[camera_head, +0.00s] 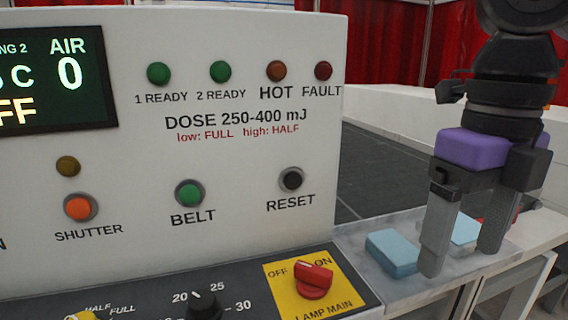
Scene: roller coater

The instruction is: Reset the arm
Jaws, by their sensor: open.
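My gripper (463,260) hangs at the right of the view with its two grey fingers pointing down. The fingers stand apart with nothing gripped between them. A purple block-shaped part (472,148) sits at the top of the fingers, below the dark wrist. The fingertips are over or near a grey ledge beside the machine; I cannot tell whether they touch it. My arm above the wrist is cut off by the top edge.
The white control panel (130,140) fills the left, with a black RESET button (291,179) and a red LAMP MAIN knob (313,278). A light blue block (392,253) lies close to the left fingertip. Another pale blue piece (465,229) shows behind the fingers.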

